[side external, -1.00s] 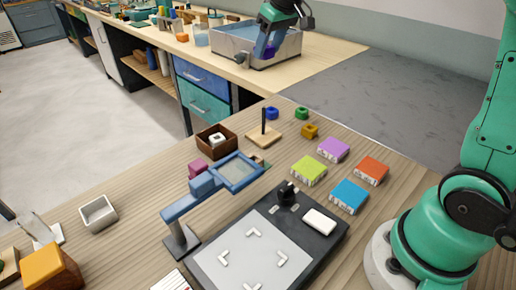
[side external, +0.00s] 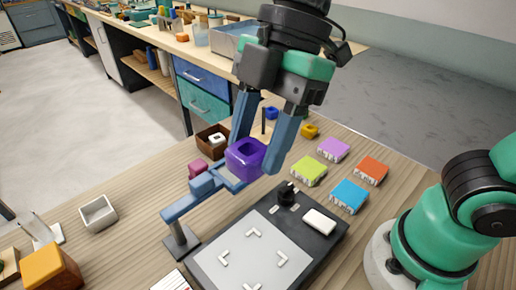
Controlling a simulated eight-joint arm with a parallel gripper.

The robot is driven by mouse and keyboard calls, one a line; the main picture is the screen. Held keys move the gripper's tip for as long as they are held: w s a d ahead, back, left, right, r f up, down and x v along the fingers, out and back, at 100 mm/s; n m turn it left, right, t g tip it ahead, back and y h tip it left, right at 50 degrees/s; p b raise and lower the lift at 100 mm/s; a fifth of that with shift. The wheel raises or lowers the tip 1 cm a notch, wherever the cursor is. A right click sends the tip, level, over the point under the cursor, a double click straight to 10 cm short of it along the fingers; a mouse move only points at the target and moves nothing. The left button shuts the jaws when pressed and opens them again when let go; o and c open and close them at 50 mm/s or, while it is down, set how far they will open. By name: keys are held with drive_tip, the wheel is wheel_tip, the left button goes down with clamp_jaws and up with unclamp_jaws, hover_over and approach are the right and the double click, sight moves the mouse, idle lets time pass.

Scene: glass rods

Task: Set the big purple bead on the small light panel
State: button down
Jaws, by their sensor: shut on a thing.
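The big purple bead (side external: 246,160) is a rounded, square-sided block with a hole in its top. My gripper (side external: 256,153) is shut on it, one blue-grey finger on each side, and holds it up in the air. In the picture the bead overlaps the blue magnifier frame; I cannot tell its exact height. A pale grey panel (side external: 250,262) with white corner marks lies on a dark board (side external: 312,246) at the front, below the bead in the picture. The panel's marked area is bare.
The blue magnifier arm (side external: 186,204) stands left of the panel. A black knob (side external: 287,195) and white block (side external: 319,221) sit on the board. Lime (side external: 309,170), purple (side external: 333,149), blue (side external: 348,195) and orange (side external: 371,170) blocks lie right. A brown box (side external: 213,139) stands behind.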

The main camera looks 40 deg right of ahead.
sight(252, 260)
wheel_tip(252, 260, down, 19)
drive_tip(key=shift+f, duration=0.2)
idle(0.6)
drive_tip(key=shift+f, duration=0.1)
drive_tip(key=shift+c, duration=1.7)
unclamp_jaws()
drive_tip(key=v, duration=1.2)
drive_tip(key=w+d+m+t+h, duration=0.4)
drive_tip(key=w+d+m+t, duration=0.3)
drive_tip(key=m, duration=1.1)
drive_tip(key=d, duration=0.4)
drive_tip(key=shift+f+h, duration=0.3)
drive_tip(key=shift+f, duration=0.1)
